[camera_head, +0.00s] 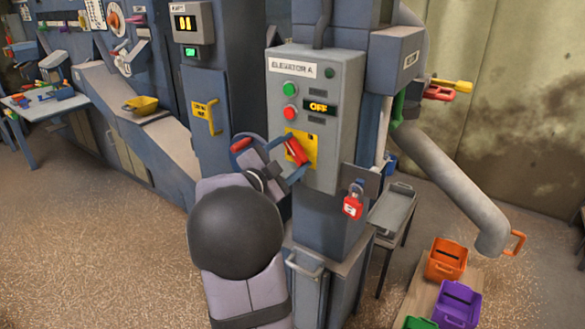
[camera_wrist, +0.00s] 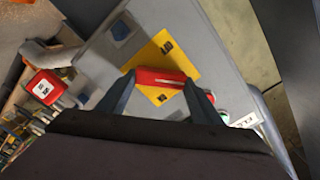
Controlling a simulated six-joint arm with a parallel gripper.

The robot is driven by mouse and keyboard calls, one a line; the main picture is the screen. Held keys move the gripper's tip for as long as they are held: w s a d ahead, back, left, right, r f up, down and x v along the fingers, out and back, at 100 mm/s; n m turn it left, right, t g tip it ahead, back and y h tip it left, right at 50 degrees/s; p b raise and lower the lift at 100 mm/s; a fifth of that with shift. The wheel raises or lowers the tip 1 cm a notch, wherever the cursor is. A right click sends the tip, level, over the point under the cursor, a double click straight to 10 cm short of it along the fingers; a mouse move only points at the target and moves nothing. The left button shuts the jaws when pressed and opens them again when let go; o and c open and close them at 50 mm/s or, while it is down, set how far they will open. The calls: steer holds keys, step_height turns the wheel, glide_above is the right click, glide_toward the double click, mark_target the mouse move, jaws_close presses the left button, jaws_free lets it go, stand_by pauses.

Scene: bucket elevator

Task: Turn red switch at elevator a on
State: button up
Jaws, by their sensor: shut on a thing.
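The elevator A control box (camera_head: 340,125) is grey, with a green button, a red button and a display reading OFF (camera_head: 319,107). The red switch handle (camera_head: 296,151) sits on a yellow plate (camera_head: 312,148) low on the box's front and is tilted in the head view. My gripper (camera_head: 296,160) is at the switch, its fingers on either side of the handle. In the wrist view, the red switch (camera_wrist: 160,77) lies between the two fingertips of my gripper (camera_wrist: 163,82), and the jaws are shut on it. Part of the yellow plate (camera_wrist: 165,58) shows around it.
A red padlock (camera_head: 353,201) hangs from a bracket at the box's lower right. A grey pipe (camera_head: 455,185) slopes down on the right. Orange (camera_head: 446,259) and purple (camera_head: 458,304) bins stand at the lower right. Open floor (camera_head: 90,245) lies at left.

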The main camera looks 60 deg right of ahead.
steer(key=m+b, duration=0.2)
steer(key=b, duration=0.1)
steer(key=f+m+b, duration=0.1)
steer(key=m+b, duration=0.1)
steer(key=shift+s+m+b, duration=0.1)
steer(key=shift+m+b, duration=0.2)
steer(key=shift+b, duration=0.1)
steer(key=m+b, duration=0.1)
steer(key=b, duration=0.1)
steer(key=m+b, duration=0.2)
steer(key=shift+r+m, duration=0.2)
steer(key=shift+m, duration=0.1)
steer(key=shift+r, duration=0.1)
steer(key=o, duration=1.1)
steer(key=shift+c, duration=0.2)
steer(key=a+b, duration=0.1)
steer(key=a, duration=0.6)
steer(key=shift+a, duration=0.2)
